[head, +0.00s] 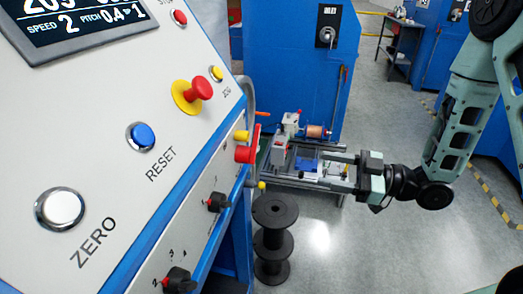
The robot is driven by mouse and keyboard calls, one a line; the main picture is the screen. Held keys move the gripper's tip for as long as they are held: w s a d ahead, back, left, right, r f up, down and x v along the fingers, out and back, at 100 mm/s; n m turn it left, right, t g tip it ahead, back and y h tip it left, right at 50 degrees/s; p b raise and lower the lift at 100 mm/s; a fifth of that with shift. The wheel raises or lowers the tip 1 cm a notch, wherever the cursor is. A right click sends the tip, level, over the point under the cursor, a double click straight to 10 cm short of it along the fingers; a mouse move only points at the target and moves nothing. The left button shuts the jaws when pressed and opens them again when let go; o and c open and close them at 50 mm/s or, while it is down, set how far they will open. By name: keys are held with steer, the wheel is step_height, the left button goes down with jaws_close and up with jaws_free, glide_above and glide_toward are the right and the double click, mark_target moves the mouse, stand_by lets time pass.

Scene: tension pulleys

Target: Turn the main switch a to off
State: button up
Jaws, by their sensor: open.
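No switch carries a readable "main switch a" label. A red handle with yellow parts (246,152) sticks out at the right edge of the near control panel. I cannot tell which of these is the main switch, nor its setting. My gripper (328,166) is open in the middle right, its fingers pointing left. It is apart from the panel and lower in the picture than the cabinet knob.
The near control panel (110,130) fills the left, with buttons, a red emergency stop (199,88) and two black selector knobs (217,202). Black spools (274,240) stand on the floor left of my gripper. A small machine with a copper spool (314,131) stands behind it. Grey floor is clear at lower right.

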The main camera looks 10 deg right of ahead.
mark_target(255, 156)
steer(key=p+x, duration=0.2)
steer(key=x, duration=1.5)
steer(key=shift+p, duration=0.4)
steer(key=shift+c, duration=0.3)
jaws_close()
steer(key=shift+w, duration=0.1)
